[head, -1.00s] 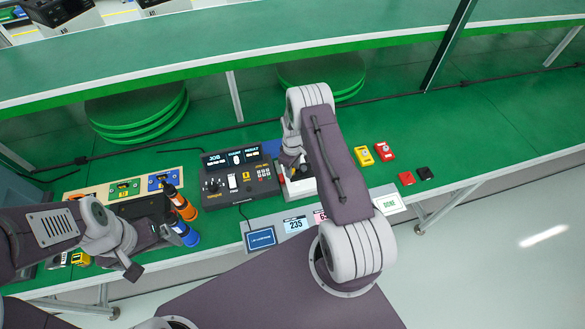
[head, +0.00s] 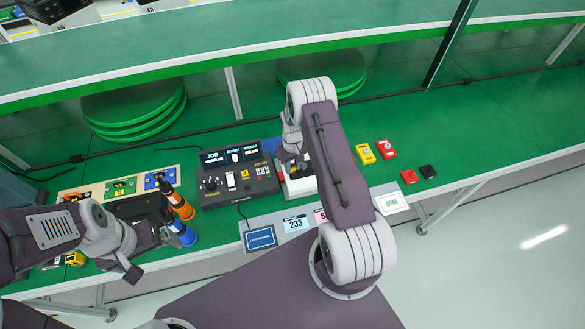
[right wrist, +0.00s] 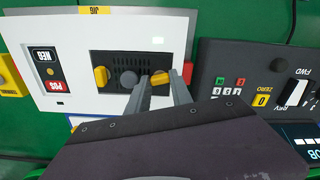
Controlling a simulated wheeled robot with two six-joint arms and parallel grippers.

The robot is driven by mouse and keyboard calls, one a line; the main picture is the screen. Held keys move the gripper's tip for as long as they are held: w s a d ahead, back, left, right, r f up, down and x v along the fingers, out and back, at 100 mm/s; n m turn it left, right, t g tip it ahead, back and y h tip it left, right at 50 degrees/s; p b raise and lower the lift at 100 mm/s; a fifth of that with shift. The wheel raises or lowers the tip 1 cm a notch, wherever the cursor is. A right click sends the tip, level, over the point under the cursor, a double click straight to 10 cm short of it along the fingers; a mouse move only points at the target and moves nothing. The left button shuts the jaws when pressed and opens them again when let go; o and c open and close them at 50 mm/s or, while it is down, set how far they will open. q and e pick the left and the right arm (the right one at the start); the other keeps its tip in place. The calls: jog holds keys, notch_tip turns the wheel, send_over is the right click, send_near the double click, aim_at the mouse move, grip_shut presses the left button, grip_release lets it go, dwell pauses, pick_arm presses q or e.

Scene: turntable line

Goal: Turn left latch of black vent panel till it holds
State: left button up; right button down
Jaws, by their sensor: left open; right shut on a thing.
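The black vent panel (right wrist: 126,58) sits in a white jig (right wrist: 178,30) in the right wrist view, with a grey round knob at its middle and a yellow latch near each end. My right gripper (right wrist: 158,80) is shut on the yellow latch (right wrist: 161,77) nearer the control box, which is the left side in the head view. That latch looks tilted and is partly hidden by the fingers. The other yellow latch (right wrist: 101,76) is free. In the head view my right gripper (head: 292,160) reaches down over the jig. My left gripper (head: 155,212) is open beside the screwdrivers, its fingertips unclear.
A control box (head: 236,183) with buttons and displays stands left of the jig. Orange and blue screwdrivers (head: 178,204) stand by my left arm. Yellow and red parts (head: 365,153) lie to the right. A panel with screens (head: 297,224) runs along the front edge.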

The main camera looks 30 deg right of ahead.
jog(key=shift+m+b, duration=0.4)
jog(key=shift+m, duration=0.8)
jog(key=c, duration=1.1)
grip_release()
